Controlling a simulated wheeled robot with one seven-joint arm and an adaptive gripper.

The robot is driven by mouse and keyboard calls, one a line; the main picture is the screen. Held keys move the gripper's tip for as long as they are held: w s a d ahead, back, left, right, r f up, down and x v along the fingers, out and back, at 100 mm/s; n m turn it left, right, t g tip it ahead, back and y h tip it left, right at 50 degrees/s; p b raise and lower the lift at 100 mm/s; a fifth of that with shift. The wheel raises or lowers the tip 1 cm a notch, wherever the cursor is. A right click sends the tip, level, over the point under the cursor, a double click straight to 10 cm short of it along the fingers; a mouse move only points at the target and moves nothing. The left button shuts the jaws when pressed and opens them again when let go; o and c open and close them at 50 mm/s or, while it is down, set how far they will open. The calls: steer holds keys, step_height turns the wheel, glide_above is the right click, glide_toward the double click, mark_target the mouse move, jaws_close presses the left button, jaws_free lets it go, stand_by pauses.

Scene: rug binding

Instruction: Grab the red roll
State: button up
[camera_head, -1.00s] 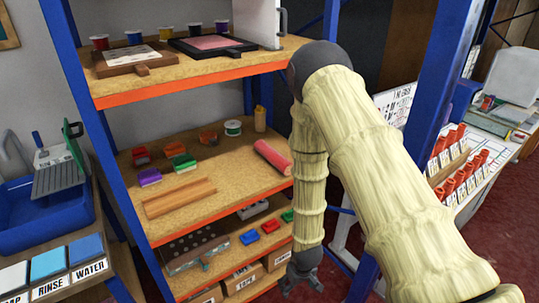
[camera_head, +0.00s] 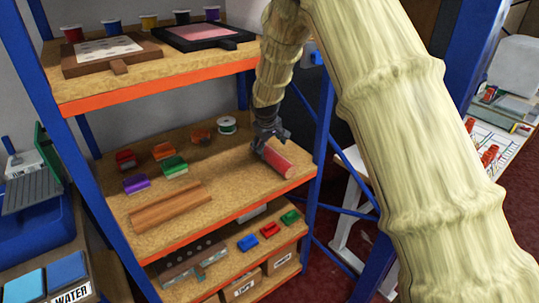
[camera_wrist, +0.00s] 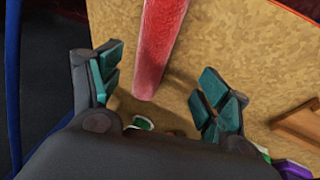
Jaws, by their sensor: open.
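The red roll (camera_head: 279,160) lies on the middle shelf of the blue and orange rack, near its right end. In the wrist view the roll (camera_wrist: 158,45) runs from the top edge down to between the fingers. My gripper (camera_head: 262,140) is at the roll's far end, above the shelf. In the wrist view my gripper (camera_wrist: 160,88) is open, with teal finger pads apart on both sides of the roll. The roll's end sits nearer the left pads, with a gap to the right pads. I cannot tell whether any pad touches it.
The middle shelf (camera_head: 225,190) also holds a wooden grooved block (camera_head: 168,208), several coloured blocks and a white-green spool (camera_head: 227,125). The upper shelf (camera_head: 160,82) carries framed screens and pots. A blue rack post (camera_head: 322,130) stands right of the roll.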

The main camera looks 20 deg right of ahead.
mark_target(271, 153)
steer(key=x, duration=0.2)
steer(key=p+x, duration=0.1)
steer(key=x, duration=0.1)
steer(key=shift+w, duration=0.4)
steer(key=shift+d+f+p, duration=0.15)
steer(key=shift+f+p, duration=0.1)
steer(key=shift+p, duration=0.1)
steer(key=shift+w+d+p+x, duration=0.1)
steer(key=shift+p+x, duration=0.4)
steer(key=shift+x, duration=0.25)
steer(key=shift+w+d+p+x, duration=0.15)
steer(key=shift+p+x, duration=0.3)
steer(key=shift+x, duration=1.25)
steer(key=shift+c, duration=0.4)
steer(key=c, duration=1.1)
